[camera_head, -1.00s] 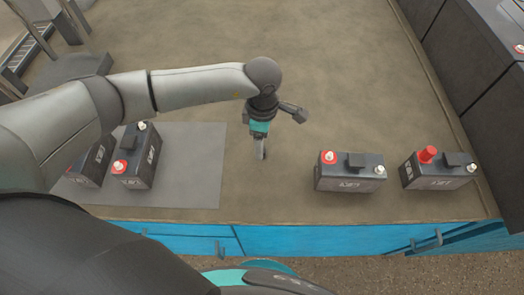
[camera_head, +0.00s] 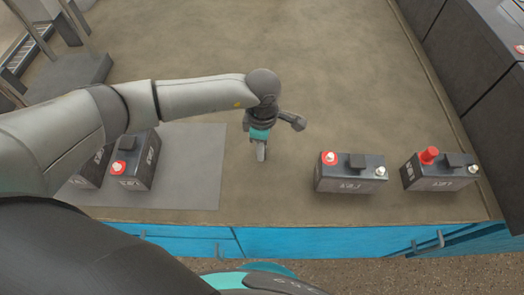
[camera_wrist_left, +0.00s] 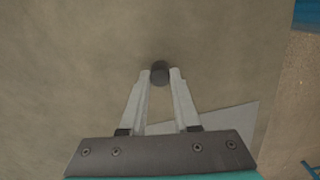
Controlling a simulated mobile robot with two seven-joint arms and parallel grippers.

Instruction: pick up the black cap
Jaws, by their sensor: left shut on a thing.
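The black cap (camera_wrist_left: 159,72) is a small dark round piece between the fingertips in the left wrist view. My left gripper (camera_wrist_left: 160,78) is shut on it, with a pale finger on each side. In the head view my left gripper (camera_head: 261,153) points down over the bare tabletop, between the grey mat and the right-hand batteries. The cap cannot be made out there. I cannot tell how far it is above the table. My right gripper is out of view.
Two batteries stand on the grey mat (camera_head: 205,170), the nearer one (camera_head: 136,172) with a red-ringed post, the other partly behind my arm. To the right stand a battery (camera_head: 350,180) and another (camera_head: 440,177) with a red cap (camera_head: 429,155). The middle tabletop (camera_head: 340,90) is clear.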

